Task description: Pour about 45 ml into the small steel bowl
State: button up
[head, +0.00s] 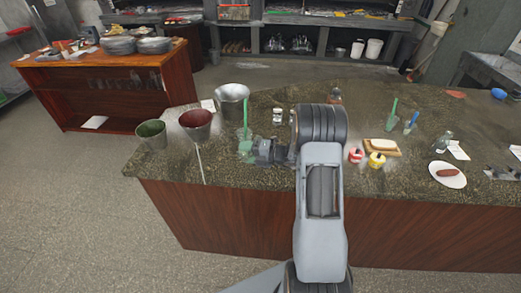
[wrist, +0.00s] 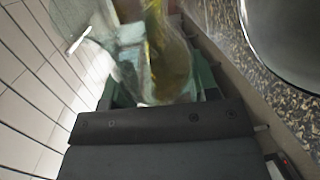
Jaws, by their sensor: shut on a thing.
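My gripper (head: 250,152) is at the near left part of the counter and is shut on a clear vessel. In the wrist view the vessel (wrist: 172,68) is between the greenish fingers, with yellow liquid inside; its outline is blurred, and I cannot tell its tilt. A plain steel bowl (head: 231,94), deep and bucket-like, stands behind and left of the gripper in the head view. A curved steel rim (wrist: 258,55) shows at the right of the wrist view, apart from the vessel; I cannot tell whether it is the same bowl. The steel bowl's contents are not visible.
A red-lined bucket (head: 195,121) and a green-lined bucket (head: 151,134) stand left on the counter (head: 160,178). A green handle (head: 245,113) rises by the gripper. Small jars (head: 277,115), red and yellow pots (head: 376,160) and a sausage plate (head: 462,177) lie right.

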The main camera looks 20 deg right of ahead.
jog(key=shift+r+m+p, duration=0.3)
jog(key=shift+r+p, duration=0.05)
jog(key=shift+p, duration=0.25)
dwell(0.4)
jog(key=shift+d+f+m, duration=0.1)
jog(key=shift+m, duration=0.2)
dwell(0.5)
jog(key=f+n+b, duration=0.1)
jog(key=b, duration=0.1)
jog(key=shift+f+b, duration=0.35)
jog(key=shift+b, duration=0.05)
jog(key=shift+f+n+b, duration=0.15)
jog(key=shift+n+b, duration=0.35)
jog(key=shift+b, duration=0.05)
jog(key=shift+r+h, duration=0.3)
jog(key=shift+r, duration=0.1)
